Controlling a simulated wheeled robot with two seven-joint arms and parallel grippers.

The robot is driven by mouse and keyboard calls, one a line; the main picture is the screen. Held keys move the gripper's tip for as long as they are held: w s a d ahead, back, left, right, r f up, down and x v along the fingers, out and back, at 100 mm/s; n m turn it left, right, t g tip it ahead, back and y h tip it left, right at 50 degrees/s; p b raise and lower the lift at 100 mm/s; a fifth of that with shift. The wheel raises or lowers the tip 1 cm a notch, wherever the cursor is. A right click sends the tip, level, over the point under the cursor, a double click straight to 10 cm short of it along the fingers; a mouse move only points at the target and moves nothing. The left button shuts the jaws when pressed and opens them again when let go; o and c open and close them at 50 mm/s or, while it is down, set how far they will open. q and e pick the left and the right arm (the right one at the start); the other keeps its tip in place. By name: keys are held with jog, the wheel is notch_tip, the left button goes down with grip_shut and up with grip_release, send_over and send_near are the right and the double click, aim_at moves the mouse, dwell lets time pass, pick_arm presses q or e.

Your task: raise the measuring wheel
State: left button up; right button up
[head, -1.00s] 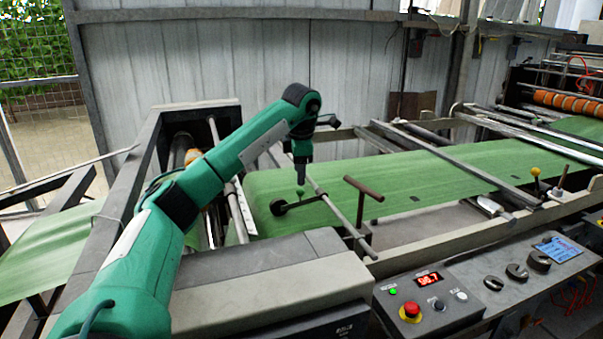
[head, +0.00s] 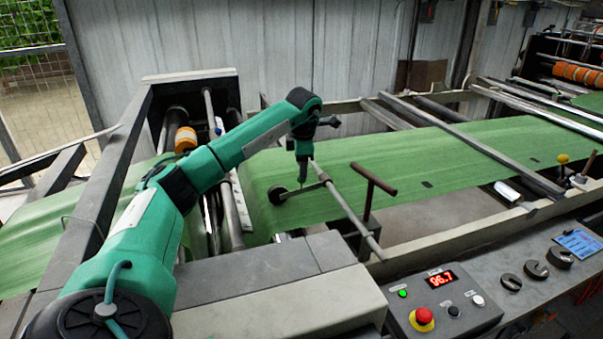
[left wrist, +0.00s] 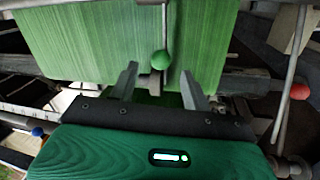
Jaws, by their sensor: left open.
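The measuring wheel (head: 278,195) is a small dark disc on a short arm, low against the green web (head: 420,155) in the head view. Its arm joins a pale cross rod (head: 345,208). My left gripper (head: 303,184) points down right over the wheel's arm. In the left wrist view, a green ball knob (left wrist: 161,60) on a thin stem shows between the two open fingers of my left gripper (left wrist: 159,75). I cannot tell whether either finger touches it. The knob is hidden or too small in the head view. My right gripper is out of view.
A brown T-handle (head: 373,180) stands just right of the cross rod. A control panel (head: 443,305) with a red button and display sits at the front. The left wrist view also shows a red ball (left wrist: 299,91) and a blue knob (left wrist: 37,132).

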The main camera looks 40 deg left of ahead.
pick_arm(q)
jog(key=f, duration=0.4)
jog(key=shift+w+a, duration=0.2)
jog(key=shift+a, duration=0.05)
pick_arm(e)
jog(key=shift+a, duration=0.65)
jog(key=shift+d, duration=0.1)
pick_arm(q)
jog(key=shift+c, duration=0.5)
grip_shut()
jog(key=shift+r+p, duration=0.1)
jog(key=shift+p, duration=0.2)
jog(key=shift+w+r, duration=0.15)
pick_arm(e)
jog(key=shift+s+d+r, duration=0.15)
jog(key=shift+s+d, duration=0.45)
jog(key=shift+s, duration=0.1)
